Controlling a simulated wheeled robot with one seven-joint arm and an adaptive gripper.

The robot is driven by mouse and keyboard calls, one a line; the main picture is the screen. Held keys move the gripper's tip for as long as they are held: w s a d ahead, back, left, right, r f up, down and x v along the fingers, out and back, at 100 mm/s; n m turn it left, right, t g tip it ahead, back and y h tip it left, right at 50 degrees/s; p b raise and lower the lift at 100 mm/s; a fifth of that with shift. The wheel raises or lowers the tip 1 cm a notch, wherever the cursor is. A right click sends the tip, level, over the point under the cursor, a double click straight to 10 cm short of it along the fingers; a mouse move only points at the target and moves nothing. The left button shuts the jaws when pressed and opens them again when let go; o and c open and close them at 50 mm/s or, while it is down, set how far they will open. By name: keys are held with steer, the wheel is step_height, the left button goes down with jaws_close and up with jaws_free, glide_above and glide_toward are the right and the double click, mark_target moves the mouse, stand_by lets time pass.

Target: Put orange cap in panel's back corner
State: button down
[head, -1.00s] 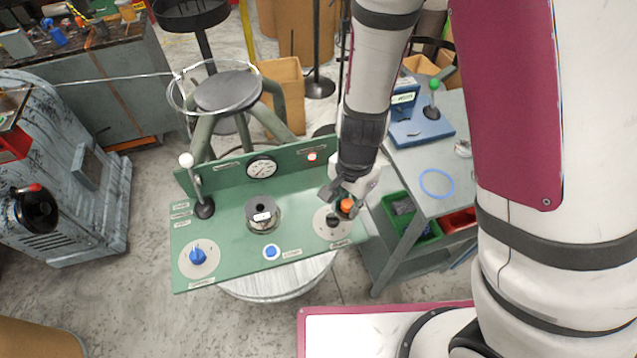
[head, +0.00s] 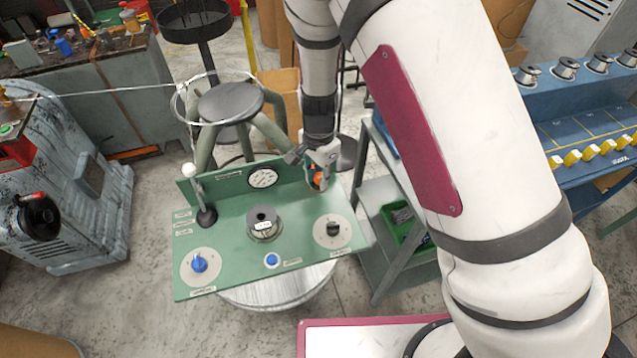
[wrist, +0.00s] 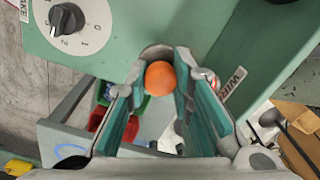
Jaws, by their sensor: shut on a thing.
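The orange cap (head: 317,181) is held between the fingertips of my gripper (head: 319,184). In the wrist view, the round orange cap (wrist: 160,78) sits between the two green-padded fingers (wrist: 158,92). My gripper is at the back right corner of the green panel (head: 225,240), in front of its upright back plate (head: 226,183). I cannot tell whether the cap touches the panel. The plate's right end is partly hidden behind my gripper.
The panel carries a black selector knob (head: 333,229), also in the wrist view (wrist: 66,18), a spool post (head: 263,222), a blue knob (head: 199,264), a blue button (head: 271,260), a white-tipped lever (head: 190,171) and a gauge (head: 263,178). A grey cart (head: 385,250) stands to the right.

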mark_target(318, 185)
steer(key=shift+w+a+f+p, duration=0.15)
steer(key=shift+f+p, duration=0.15)
steer(key=shift+f, duration=1.45)
steer(key=shift+f, duration=0.15)
steer(key=c, duration=1.4)
jaws_free()
step_height(318, 185, up, 12)
steer(key=shift+r+b, duration=0.25)
steer(key=shift+b, duration=0.25)
